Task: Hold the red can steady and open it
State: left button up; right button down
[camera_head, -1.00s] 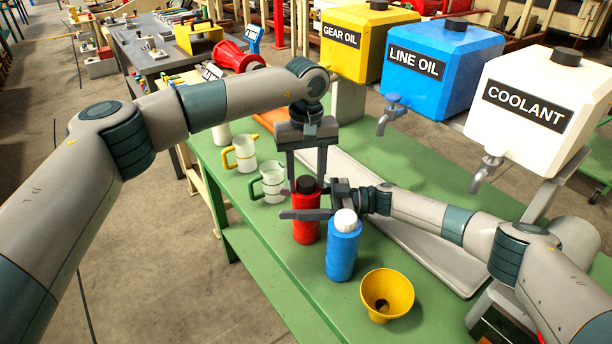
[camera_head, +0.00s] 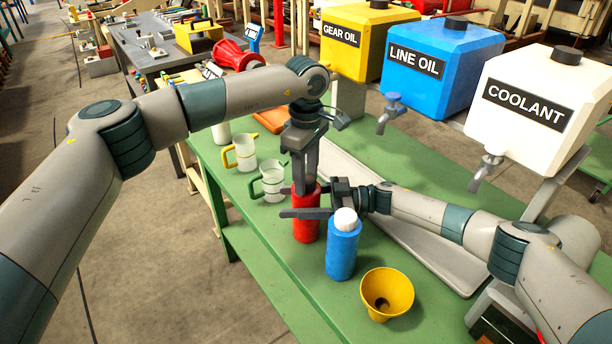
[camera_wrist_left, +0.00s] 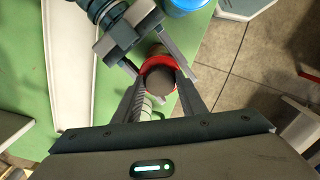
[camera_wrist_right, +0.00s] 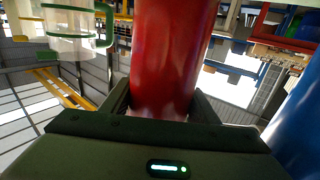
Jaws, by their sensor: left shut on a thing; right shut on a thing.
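The red can (camera_head: 306,224) stands upright on the green table. My right gripper (camera_head: 320,212) is shut on its body from the right side; the red body also fills the middle of the right wrist view (camera_wrist_right: 168,60). My left gripper (camera_head: 305,188) points down from above and is shut on the can's dark cap (camera_wrist_left: 160,79). In the left wrist view the cap sits between the left fingertips, with the red rim around it. In the head view the left fingers hide the cap, and I cannot tell whether it is loose.
A blue bottle with a white cap (camera_head: 342,249) stands just in front of the red can. A yellow funnel (camera_head: 387,292) is nearer the front. Two clear jugs, one yellow-handled (camera_head: 244,155) and one green-handled (camera_head: 271,182), stand at left.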

pick_arm(q)
jog(key=n, duration=2.6)
jog(key=shift+r+n, duration=0.1)
jog(key=shift+n, duration=0.2)
jog(key=shift+r, duration=0.3)
jog(key=shift+r, duration=0.7)
jog(key=shift+r, duration=0.15)
